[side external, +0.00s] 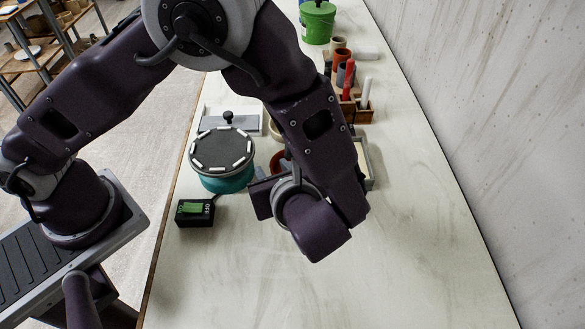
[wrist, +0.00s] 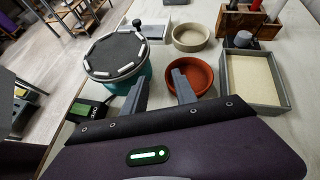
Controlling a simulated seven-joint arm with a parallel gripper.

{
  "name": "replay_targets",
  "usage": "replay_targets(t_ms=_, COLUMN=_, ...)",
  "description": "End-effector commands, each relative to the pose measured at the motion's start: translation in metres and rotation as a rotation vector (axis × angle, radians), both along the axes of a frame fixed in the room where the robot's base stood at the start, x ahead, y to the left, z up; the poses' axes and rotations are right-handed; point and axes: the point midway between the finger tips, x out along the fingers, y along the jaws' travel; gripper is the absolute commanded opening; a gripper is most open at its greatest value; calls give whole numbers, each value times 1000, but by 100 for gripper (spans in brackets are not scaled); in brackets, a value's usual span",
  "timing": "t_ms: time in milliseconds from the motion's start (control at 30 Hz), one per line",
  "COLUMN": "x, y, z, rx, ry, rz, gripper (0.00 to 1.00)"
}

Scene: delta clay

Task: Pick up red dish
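The red dish (wrist: 200,80) is a shallow round bowl standing upright on the table in the wrist view. In the side view only a small part of the red dish (side external: 277,161) shows behind my arm. My gripper (wrist: 158,82) is open, with its two grey fingers apart. The right finger overlaps the dish's left side in the wrist view; the left finger lies to the left of the dish. Whether the right finger touches the dish I cannot tell.
A teal pottery wheel with a dark top (side external: 222,150) stands left of the dish, a small black device (side external: 195,212) in front of it. A beige bowl (wrist: 191,37) lies behind the dish. A grey-framed tray (wrist: 281,106) is at right. The near table is clear.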

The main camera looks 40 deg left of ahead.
Motion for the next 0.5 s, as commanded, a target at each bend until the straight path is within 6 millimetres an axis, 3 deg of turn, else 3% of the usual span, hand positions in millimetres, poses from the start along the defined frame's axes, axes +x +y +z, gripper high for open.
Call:
replay_targets(t_ms=33, x=0, y=-7, z=-13, rx=42, ry=15, rz=-55, gripper=34)
replay_targets(t_ms=167, x=3, y=-11, z=-27, rx=91, ry=26, rz=-120, gripper=34)
replay_targets(t_ms=500, x=30, y=31, z=-56, rx=92, ry=28, rz=-117, gripper=34)
